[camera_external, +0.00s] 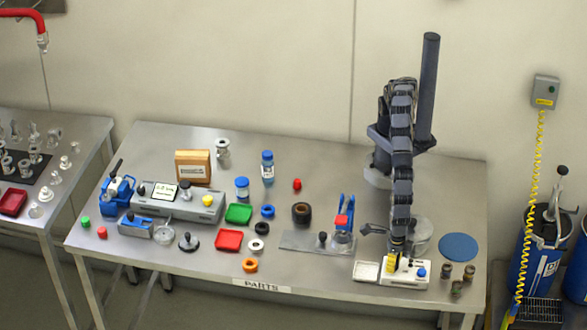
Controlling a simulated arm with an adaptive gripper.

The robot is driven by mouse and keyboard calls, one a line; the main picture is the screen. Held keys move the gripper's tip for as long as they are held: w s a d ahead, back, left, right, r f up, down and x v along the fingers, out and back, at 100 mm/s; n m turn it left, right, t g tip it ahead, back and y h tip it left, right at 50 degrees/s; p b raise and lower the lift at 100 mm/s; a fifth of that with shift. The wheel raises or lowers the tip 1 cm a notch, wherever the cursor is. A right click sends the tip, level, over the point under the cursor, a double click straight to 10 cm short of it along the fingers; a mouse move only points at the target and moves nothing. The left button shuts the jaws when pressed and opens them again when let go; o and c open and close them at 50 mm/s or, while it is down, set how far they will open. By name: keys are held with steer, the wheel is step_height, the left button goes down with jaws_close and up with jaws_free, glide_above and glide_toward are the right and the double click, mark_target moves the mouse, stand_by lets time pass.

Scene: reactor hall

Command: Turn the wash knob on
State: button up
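A white box (404,281) stands near the front right of the metal table, with a blue knob (421,272) at its right end and a yellow part (391,264) at its left. I see no readable label, so I cannot tell which part is the wash knob. My gripper (397,254) points down over the back left of this box, close to the yellow part and left of the blue knob. The fingertips are small and dark here; I cannot tell whether they are open or touch the box. A grey unit (178,202) with a display and yellow knob is at the left.
A blue disc (459,247) and small jars (457,288) are at the right. A clamp with a blue handle (345,216) stands left of my arm. Coloured rings and trays fill the middle.

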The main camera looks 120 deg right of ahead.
jaws_close()
steer(key=shift+m, duration=0.4)
steer(key=m, duration=0.3)
steer(key=shift+d+f, duration=0.1)
steer(key=m, duration=0.9)
steer(key=shift+s+m, duration=0.1)
steer(key=shift+m, duration=2.2)
